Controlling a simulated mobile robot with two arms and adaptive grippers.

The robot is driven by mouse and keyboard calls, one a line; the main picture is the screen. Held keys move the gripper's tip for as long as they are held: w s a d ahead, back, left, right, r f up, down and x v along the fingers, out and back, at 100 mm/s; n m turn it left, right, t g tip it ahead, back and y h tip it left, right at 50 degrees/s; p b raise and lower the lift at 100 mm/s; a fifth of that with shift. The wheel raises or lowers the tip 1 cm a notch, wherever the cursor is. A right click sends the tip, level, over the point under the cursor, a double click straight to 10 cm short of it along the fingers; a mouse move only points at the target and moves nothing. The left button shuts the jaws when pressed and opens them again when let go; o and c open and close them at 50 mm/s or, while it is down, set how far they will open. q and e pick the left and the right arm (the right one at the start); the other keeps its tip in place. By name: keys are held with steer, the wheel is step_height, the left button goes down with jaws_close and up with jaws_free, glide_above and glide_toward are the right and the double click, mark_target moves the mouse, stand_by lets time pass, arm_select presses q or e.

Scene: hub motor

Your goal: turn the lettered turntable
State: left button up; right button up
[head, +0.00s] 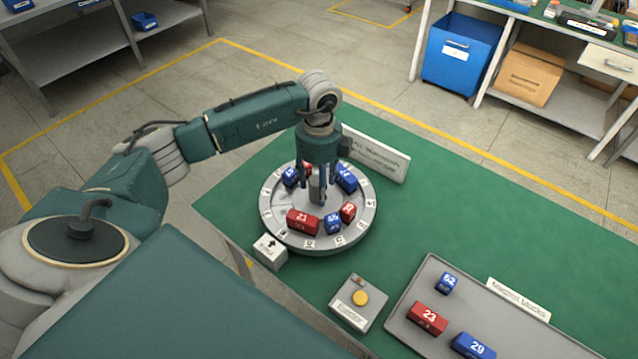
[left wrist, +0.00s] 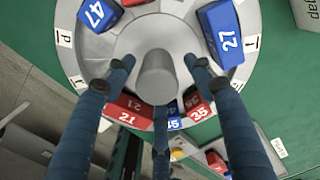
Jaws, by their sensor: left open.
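The lettered turntable (head: 358,229) is a round grey disc with white letter tags around its rim; it also shows in the left wrist view (left wrist: 77,62). Red and blue numbered blocks stand on it, among them red 21 (head: 303,221), blue 45 (left wrist: 173,124) and blue 27 (left wrist: 222,32). A grey central post (left wrist: 157,78) rises from its middle. My left gripper (head: 316,192) points down over the post, with its open fingers (left wrist: 160,75) spread around it. Whether they touch it I cannot tell. A white arrow marker (head: 270,252) stands at the near left rim. My right gripper is out of view.
A box with a yellow button (head: 360,298) stands in front of the turntable. A grey tray (head: 408,300) with blocks 62, 23 and 29 lies at right. A white sign (head: 376,158) stands behind the turntable. The green table (head: 480,220) is clear between.

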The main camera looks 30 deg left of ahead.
arm_select(q)
step_height(320, 180, up, 12)
stand_by(0.5)
steer(key=shift+s+f, duration=0.1)
stand_by(0.8)
